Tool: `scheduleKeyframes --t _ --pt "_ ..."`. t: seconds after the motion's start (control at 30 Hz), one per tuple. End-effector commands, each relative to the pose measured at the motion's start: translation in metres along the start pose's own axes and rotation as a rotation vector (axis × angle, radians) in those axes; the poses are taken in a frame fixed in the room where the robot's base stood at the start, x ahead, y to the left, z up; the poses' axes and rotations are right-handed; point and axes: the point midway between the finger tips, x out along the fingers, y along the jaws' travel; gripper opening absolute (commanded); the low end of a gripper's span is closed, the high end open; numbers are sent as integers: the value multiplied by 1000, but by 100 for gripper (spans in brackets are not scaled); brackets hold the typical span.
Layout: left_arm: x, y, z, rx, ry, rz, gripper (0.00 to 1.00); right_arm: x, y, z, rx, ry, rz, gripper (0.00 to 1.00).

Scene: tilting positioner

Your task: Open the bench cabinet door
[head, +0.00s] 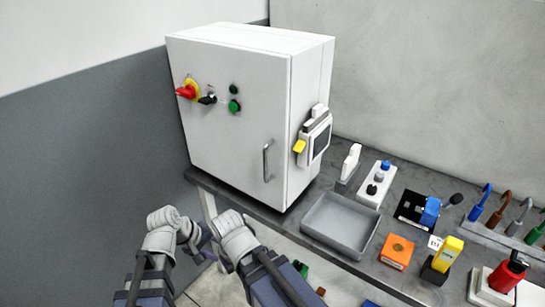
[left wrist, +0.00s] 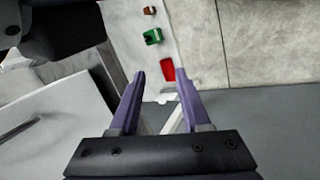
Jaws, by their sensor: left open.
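The white bench cabinet (head: 240,110) stands on the back left of the bench, its door (head: 225,140) closed. A grey bar handle (head: 268,160) is upright low on the door's right side. In the head view my two arms come in from the bottom, below and in front of the door, apart from the handle. My left gripper (left wrist: 158,85) has its purple fingers spread with nothing between them in the left wrist view. Its fingertips are largely hidden in the head view. The right gripper's jaws are hidden by its wrist (head: 235,240).
The door also bears a red-yellow switch (head: 188,90), black knob (head: 207,99) and green buttons (head: 234,106). A panel with a screen (head: 318,140) is on the cabinet's side. A grey tray (head: 340,223) and several tools occupy the bench to the right.

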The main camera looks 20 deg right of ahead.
Motion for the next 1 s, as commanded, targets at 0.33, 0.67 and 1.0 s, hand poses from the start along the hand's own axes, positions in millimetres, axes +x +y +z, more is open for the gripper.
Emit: scheduleKeyframes --t 0.33,0.67,1.0 --pt "0 45 -15 -264 -28 221 47 7 -1 0 0 0 0 0" --pt "-27 139 -35 -787 -244 606 47 11 -1 -1 0 0 0 0" --pt "-80 217 -61 -1366 -696 903 47 14 -2 -1 0 0 0 0"
